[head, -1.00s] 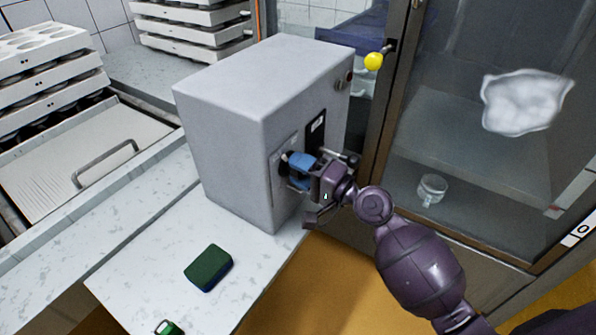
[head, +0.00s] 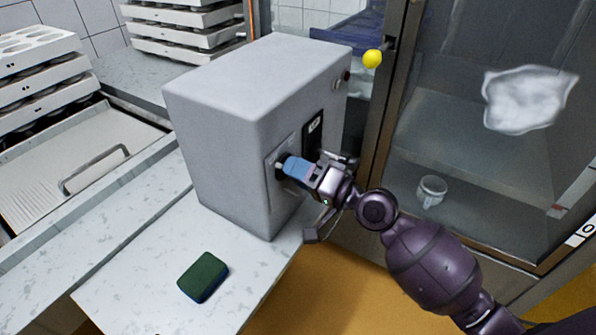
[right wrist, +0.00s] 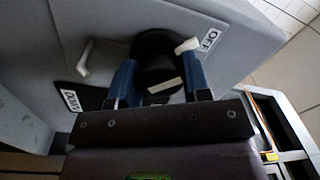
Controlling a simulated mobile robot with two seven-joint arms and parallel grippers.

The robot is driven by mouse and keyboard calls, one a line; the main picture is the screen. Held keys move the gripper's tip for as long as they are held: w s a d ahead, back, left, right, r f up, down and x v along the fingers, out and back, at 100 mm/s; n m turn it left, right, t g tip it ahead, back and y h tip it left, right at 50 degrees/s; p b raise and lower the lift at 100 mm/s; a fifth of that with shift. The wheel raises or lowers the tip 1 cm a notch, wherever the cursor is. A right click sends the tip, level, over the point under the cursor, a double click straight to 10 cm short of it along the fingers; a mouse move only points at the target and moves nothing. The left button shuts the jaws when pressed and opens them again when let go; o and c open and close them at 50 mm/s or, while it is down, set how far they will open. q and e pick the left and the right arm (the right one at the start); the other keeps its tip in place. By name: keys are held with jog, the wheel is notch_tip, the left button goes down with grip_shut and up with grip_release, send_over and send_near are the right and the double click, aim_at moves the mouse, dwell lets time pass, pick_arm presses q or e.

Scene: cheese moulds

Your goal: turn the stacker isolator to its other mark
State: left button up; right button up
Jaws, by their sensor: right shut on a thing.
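The stacker isolator is a round black knob (right wrist: 155,55) on the front of a grey box (head: 240,110). The knob has a white bar on its face, and a white piece shows at its edge towards an OFF label (right wrist: 212,40). My right gripper (head: 289,167) is at the box front, its blue fingers on both sides of the knob; in the right wrist view (right wrist: 162,80) it is shut on the knob. In the head view the gripper mostly hides the knob. My left gripper is not in view.
A small light lever (right wrist: 86,58) and a DOWN label (right wrist: 72,102) are beside the knob. A green sponge (head: 203,277) lies on the counter (head: 130,270). Stacked white moulds (head: 40,80) stand at left.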

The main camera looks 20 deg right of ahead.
jog(key=o, duration=0.7)
jog(key=shift+o, duration=1.1)
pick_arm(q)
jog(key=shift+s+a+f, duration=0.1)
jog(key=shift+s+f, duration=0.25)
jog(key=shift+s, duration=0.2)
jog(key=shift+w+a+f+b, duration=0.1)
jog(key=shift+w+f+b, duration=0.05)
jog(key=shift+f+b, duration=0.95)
pick_arm(e)
jog(key=v, duration=1)
jog(key=shift+s+d, duration=0.25)
jog(key=shift+s, duration=0.1)
